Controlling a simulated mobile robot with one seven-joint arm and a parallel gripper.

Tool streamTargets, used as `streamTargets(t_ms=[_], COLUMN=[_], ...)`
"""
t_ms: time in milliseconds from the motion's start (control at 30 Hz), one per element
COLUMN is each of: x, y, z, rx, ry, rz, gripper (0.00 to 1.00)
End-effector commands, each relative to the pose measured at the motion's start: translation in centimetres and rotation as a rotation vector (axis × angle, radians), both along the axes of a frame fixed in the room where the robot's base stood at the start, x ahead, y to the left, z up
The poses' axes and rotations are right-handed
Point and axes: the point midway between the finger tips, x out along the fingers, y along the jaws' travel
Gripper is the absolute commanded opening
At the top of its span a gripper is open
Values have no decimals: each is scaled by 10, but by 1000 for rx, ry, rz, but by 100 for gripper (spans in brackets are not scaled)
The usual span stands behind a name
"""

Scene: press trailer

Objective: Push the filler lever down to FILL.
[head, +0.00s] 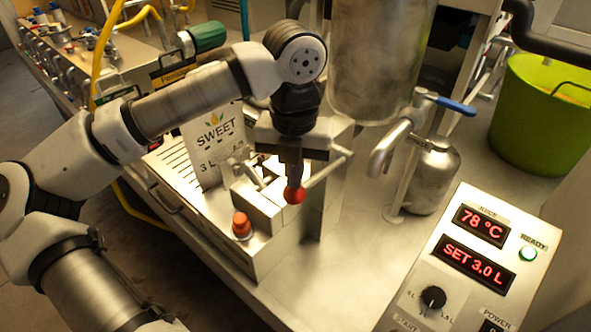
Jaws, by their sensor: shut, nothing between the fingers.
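The filler lever ends in a red ball knob (294,193), seen in the head view at the front of the steel filler unit (262,258). A pale metal bar (326,170) runs up and right from near the knob; I cannot tell for sure that it is the lever's shaft. My gripper (290,172) is shut and empty, pointing down. Its fingertips are right above the knob and overlap its top edge in the picture. I cannot tell whether they touch it. The FILL mark is not readable here, and my gripper hides part of the mechanism.
A white SWEET 3 L bag (212,141) stands left of my gripper. Right are a blue-handled tap (456,105), a metal bottle (434,176), a green tub (545,122) and a control panel (420,268) showing 78 °C, SET 3.0 L.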

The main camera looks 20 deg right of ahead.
Motion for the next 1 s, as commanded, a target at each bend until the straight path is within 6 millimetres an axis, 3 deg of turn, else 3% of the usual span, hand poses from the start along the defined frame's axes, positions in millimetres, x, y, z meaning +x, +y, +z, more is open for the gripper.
streamTargets(t_ms=[533, 1000], x=[-2, -1], y=[2, 2], z=[-30, -16], rx=[0, 0], ry=[1, 0], rz=[0, 0], gripper=[0, 0])
